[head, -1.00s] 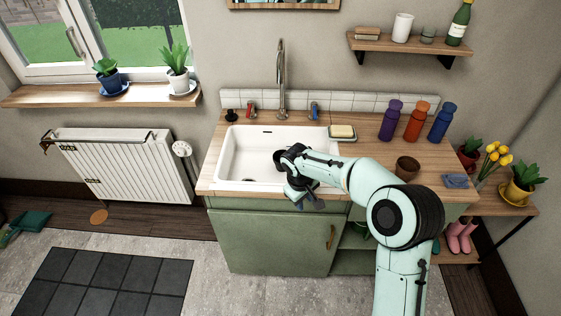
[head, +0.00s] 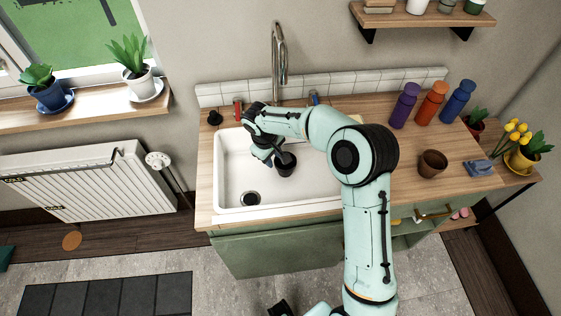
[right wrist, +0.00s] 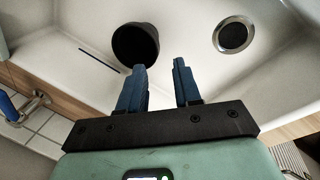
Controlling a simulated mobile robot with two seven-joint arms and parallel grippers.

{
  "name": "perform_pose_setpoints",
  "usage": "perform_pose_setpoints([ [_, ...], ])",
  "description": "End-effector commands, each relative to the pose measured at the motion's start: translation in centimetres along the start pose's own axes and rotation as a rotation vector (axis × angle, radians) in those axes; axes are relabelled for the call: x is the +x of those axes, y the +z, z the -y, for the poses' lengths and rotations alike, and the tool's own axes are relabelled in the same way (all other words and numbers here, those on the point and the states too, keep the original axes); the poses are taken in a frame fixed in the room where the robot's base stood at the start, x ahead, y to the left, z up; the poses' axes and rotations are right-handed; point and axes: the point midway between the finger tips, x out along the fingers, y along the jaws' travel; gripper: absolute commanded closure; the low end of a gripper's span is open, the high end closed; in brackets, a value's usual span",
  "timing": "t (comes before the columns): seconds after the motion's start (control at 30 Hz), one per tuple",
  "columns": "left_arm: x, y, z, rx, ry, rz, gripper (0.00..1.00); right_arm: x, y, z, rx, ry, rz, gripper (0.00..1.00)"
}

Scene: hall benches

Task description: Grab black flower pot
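My right gripper (head: 277,160) reaches down into the sink right beside the pot. In the right wrist view the two blue fingers (right wrist: 160,66) are apart with nothing between them. The round dark pot (right wrist: 136,45) shows there just past the left fingertip, off to the left of the gap. Whether that finger touches the pot I cannot tell. My left gripper does not show clearly; only dark and teal parts of mine are at the bottom edge.
A drain (head: 250,199) lies in the sink floor. The tap (head: 279,62) rises behind it. On the wooden counter are a brown pot (head: 432,163), a blue cloth (head: 478,167) and purple (head: 404,105), orange (head: 431,103) and blue (head: 458,102) bottles.

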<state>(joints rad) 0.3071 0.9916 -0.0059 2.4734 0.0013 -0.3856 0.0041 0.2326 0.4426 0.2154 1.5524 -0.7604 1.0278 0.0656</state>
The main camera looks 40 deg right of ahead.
Motion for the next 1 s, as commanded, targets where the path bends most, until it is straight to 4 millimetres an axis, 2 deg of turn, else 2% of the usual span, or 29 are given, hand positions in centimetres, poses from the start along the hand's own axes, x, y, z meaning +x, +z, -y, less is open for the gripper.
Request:
perform_pose_setpoints([
  [0.1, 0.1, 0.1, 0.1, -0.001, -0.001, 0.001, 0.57, 2.8, 0.1, 0.1, -0.001, -0.003, 0.006, 0.67],
  [0.23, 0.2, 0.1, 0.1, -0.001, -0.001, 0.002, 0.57, 4.8, 0.1, 0.0, -0.001, -0.002, 0.004, 0.67],
  [0.47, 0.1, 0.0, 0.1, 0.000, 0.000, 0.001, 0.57, 6.5, 0.0, -0.1, 0.000, -0.002, 0.002, 0.67],
  [0.8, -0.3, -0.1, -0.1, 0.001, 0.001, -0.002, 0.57, 10.9, -0.1, -0.6, -0.001, -0.002, 0.001, 0.67],
  [1.0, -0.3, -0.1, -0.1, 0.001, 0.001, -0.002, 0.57, 11.3, -0.1, -0.7, 0.000, -0.001, -0.001, 0.67],
])
